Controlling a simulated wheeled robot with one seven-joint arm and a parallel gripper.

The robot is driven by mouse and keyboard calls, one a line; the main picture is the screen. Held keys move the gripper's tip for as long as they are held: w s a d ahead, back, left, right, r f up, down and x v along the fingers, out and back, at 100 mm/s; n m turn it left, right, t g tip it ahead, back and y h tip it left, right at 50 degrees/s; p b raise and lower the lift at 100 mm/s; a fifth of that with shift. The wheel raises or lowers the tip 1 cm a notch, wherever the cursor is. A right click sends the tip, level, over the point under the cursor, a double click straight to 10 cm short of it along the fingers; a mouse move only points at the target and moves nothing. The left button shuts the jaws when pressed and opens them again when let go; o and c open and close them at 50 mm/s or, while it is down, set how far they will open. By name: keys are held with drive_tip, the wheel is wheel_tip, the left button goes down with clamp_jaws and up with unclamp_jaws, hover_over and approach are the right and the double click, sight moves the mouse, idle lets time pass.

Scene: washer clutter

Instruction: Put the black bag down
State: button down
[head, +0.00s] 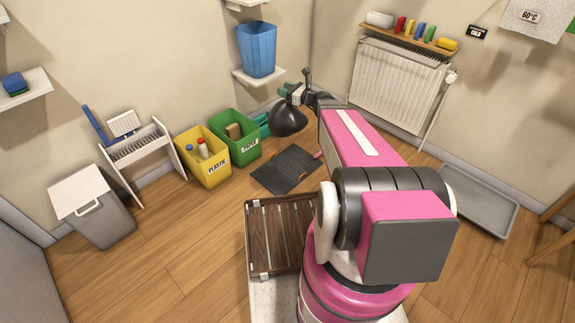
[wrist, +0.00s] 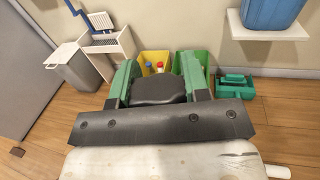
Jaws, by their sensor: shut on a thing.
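The black bag (head: 288,119) hangs from my gripper (head: 292,94) in the head view, in front of the back wall and to the right of the green bin. In the wrist view my gripper (wrist: 158,78) has its two green fingers on either side of the dark top of the bag (wrist: 158,92), shut on it. The bag looks clear of the floor. Its underside is hidden in the wrist view.
A yellow plastic bin (head: 205,172) and a green paper bin (head: 243,153) stand along the wall. A dark mat (head: 287,170) lies on the floor below the bag. A slatted wooden rack (head: 265,235) is nearer. A grey tray (head: 480,200) lies right. Floor at left-centre is clear.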

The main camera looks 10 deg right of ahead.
drive_tip(key=w+a+f+m+t+h, duration=0.1)
drive_tip(key=w+a+f, duration=0.25)
drive_tip(key=f, duration=0.65)
drive_tip(key=w+a+f+m+t+h, duration=0.15)
drive_tip(key=w+f, duration=0.35)
drive_tip(key=f, duration=0.5)
drive_tip(key=w+a+f, duration=0.4)
drive_tip(key=f, duration=0.6)
drive_tip(key=w+d+f, duration=0.3)
drive_tip(key=d+f, duration=0.7)
drive_tip(key=d, duration=0.1)
drive_tip(key=shift+w+f, duration=0.35)
drive_tip(key=shift+w, duration=0.05)
drive_tip(key=shift+f, duration=0.2)
drive_tip(key=c, duration=0.6)
unclamp_jaws()
